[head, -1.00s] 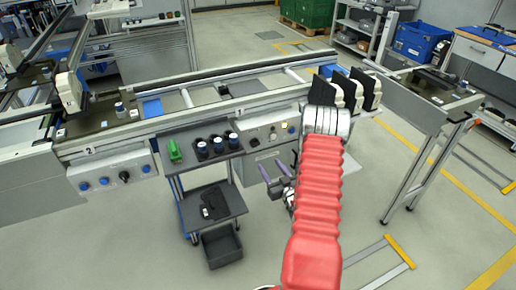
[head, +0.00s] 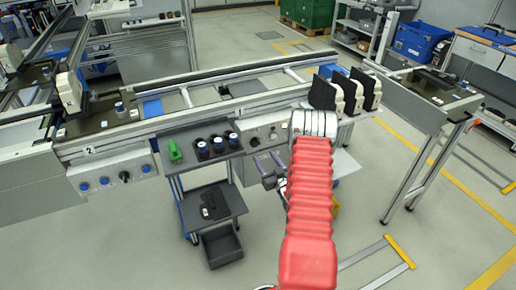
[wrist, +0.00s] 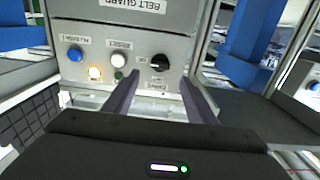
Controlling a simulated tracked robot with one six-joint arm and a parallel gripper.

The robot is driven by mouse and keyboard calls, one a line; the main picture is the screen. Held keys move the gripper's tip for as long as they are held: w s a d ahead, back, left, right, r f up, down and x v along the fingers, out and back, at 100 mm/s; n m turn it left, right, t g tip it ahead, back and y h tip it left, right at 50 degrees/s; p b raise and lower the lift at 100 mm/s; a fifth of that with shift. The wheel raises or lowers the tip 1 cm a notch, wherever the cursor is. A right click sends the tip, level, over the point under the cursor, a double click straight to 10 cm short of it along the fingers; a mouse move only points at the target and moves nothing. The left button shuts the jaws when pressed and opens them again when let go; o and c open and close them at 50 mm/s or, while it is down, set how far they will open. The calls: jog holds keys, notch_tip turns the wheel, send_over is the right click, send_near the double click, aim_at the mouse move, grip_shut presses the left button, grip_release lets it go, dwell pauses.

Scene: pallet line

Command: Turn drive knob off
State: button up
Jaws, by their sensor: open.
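A black rotary knob (wrist: 159,62) sits on the right part of a grey control panel (wrist: 90,35) in the wrist view. A small label is beside it; I cannot read its position for sure. My gripper (wrist: 160,85) is open and empty. Its two purple-grey fingers point at the panel, with the knob showing between and just above the tips. In the head view the panel (head: 264,136) is on the front of the conveyor, and my gripper (head: 270,168) is in front of and below it, partly hidden by my red arm. The gap to the knob is hard to judge.
A grey cart (head: 212,205) with dark cups stands left of my gripper. Another panel (head: 110,178) is farther left.

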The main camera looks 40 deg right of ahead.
aim_at(257, 146)
jog(key=x, duration=0.8)
jog(key=shift+c, duration=0.7)
jog(key=c, duration=0.9)
